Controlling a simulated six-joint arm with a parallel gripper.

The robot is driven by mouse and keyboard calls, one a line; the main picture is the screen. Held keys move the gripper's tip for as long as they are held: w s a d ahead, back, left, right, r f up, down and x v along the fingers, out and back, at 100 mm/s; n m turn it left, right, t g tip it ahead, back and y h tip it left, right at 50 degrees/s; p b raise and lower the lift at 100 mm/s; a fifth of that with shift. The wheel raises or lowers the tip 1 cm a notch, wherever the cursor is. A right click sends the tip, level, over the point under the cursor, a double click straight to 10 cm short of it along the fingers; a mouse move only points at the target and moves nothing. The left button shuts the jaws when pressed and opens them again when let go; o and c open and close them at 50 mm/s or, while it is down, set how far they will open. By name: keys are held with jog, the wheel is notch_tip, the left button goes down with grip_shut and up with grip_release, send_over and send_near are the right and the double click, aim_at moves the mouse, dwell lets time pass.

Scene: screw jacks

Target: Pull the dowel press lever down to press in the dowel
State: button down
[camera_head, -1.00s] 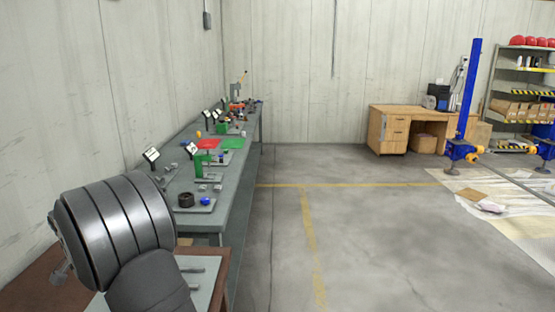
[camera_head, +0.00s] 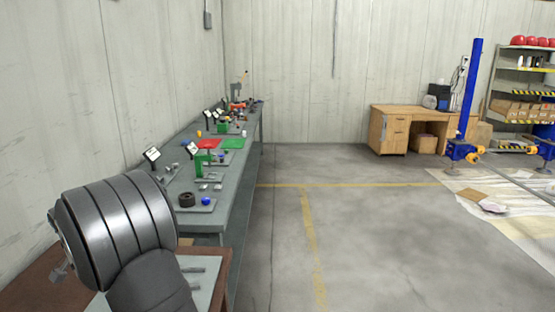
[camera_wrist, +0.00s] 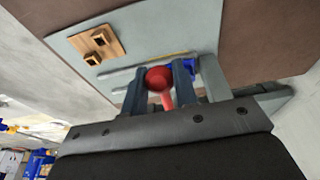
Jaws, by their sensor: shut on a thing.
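In the wrist view, my gripper (camera_wrist: 160,82) has its two dark fingers on either side of a red ball knob (camera_wrist: 158,76) and is shut on it. A red lever shaft (camera_wrist: 167,100) runs from the knob down between the fingers. I cannot make out the dowel. In the head view my arm hides the press, and my gripper does not show.
The brown table (camera_head: 217,268) is at the front left. A long grey workbench (camera_head: 232,185) with several fixtures runs along the wall. The floor to its right is clear.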

jog(key=shift+r, duration=0.5)
jog(key=shift+v, duration=1.15)
jog(key=shift+w, duration=0.15)
jog(key=shift+w+r, duration=0.1)
jog(key=shift+r, duration=1.2)
